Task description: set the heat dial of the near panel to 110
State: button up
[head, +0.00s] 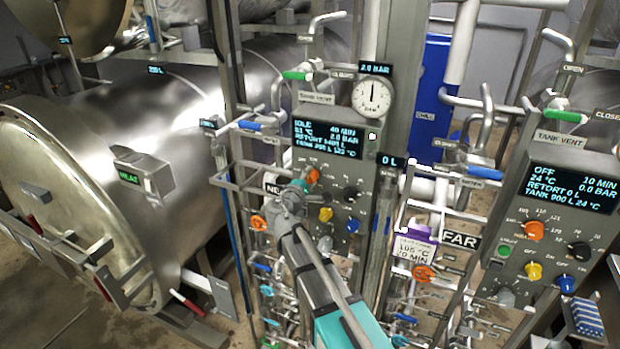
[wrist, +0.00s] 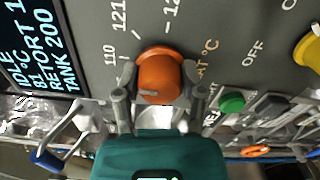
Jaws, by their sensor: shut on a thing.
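The near panel (head: 327,138) has a lit display reading IDLE. Its orange heat dial (head: 313,176) is partly hidden by my gripper in the head view. In the wrist view the orange heat dial (wrist: 160,72) sits between the two fingers of my gripper (wrist: 160,98), which is shut on it from both sides. A short pale line shows on the dial's lower front, but I cannot tell which number the dial is set to.
Beside the heat dial on the near panel are a black dial (head: 351,194), a yellow dial (head: 326,214) and a blue knob (head: 353,225). The far panel (head: 572,188) stands at right with its own orange dial (head: 534,230). Pipes and valve handles crowd below.

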jog(key=shift+n, duration=0.3)
jog(key=o, duration=1.1)
jog(key=shift+o, duration=0.2)
jog(key=shift+s, duration=0.1)
jog(key=v, duration=1.1)
jog(key=shift+s+a, duration=0.15)
jog(key=shift+s, duration=0.25)
